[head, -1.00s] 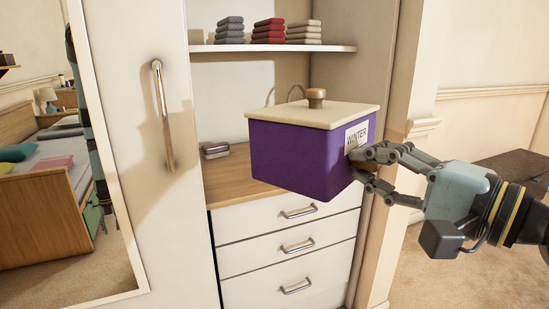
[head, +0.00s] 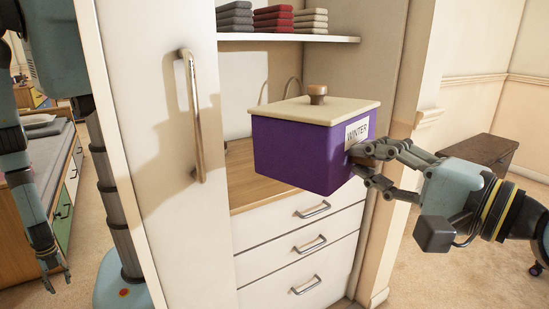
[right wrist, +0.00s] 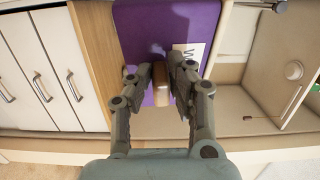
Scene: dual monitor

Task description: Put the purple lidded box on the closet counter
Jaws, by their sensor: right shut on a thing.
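The purple lidded box (head: 300,155) has a cream lid with a brown knob and a "WINTER" label. My right gripper (head: 362,165) is shut on the brown handle on its labelled side. The right wrist view shows this handle (right wrist: 160,84) between the fingers against the purple side (right wrist: 150,20). The box is held roughly level in front of the closet. The wooden closet counter (head: 240,185) shows left of and behind the box, above the drawers. The box hides much of the counter. My left gripper shows only as a reflection in the mirror at the left.
A shelf (head: 290,38) with folded clothes (head: 275,19) spans the closet above the counter. A white door with a long handle (head: 192,115) stands at the left. Drawers (head: 305,245) lie below. A brown chest (head: 478,155) stands on the floor at the right.

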